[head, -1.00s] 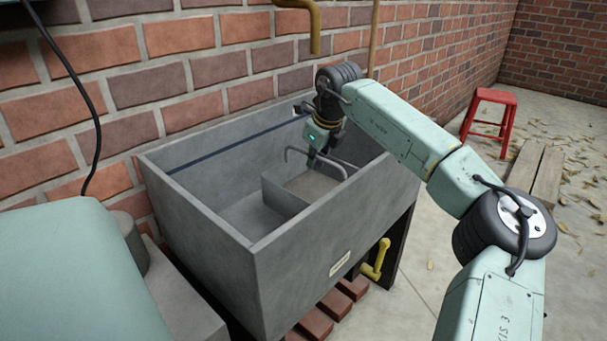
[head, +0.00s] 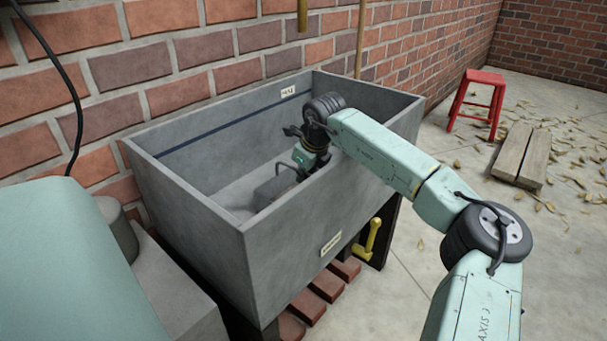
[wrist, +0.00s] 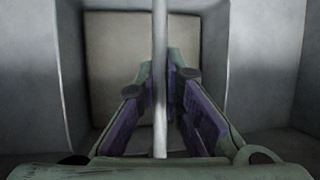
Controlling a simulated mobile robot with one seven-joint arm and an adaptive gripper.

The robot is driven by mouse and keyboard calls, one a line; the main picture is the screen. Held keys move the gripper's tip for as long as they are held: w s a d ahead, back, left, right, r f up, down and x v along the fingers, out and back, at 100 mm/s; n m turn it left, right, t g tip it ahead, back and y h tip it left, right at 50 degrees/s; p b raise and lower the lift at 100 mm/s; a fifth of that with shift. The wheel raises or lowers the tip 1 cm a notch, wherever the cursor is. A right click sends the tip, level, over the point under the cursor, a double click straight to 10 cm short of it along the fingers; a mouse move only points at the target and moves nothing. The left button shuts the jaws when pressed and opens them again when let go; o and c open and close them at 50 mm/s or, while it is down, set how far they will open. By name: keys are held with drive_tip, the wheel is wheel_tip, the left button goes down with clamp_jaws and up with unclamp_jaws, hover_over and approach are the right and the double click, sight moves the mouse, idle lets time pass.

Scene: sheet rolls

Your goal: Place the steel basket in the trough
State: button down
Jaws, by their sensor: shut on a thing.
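The steel basket (head: 268,191) is a grey open box with a thin bar handle. It is down inside the grey trough (head: 285,243), and the trough's front wall hides its lower part. In the wrist view I look down into the basket (wrist: 115,65), with its beige bottom, and the pale handle bar runs between my fingers. My gripper (wrist: 160,72) is shut on that bar. In the head view my gripper (head: 301,172) is low inside the trough, partly behind the front wall. I cannot tell whether the basket touches the trough floor.
A brick wall (head: 180,65) stands behind the trough, with a brass pipe (head: 302,15) above its back edge. A yellow tap handle (head: 373,238) sticks out at the front. A red stool (head: 477,100) and planks (head: 522,153) are at the right. The trough's left part is free.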

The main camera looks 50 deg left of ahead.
drive_tip(key=shift+r, duration=0.1)
drive_tip(key=c, duration=2.2)
unclamp_jaws()
drive_tip(key=o, duration=0.5)
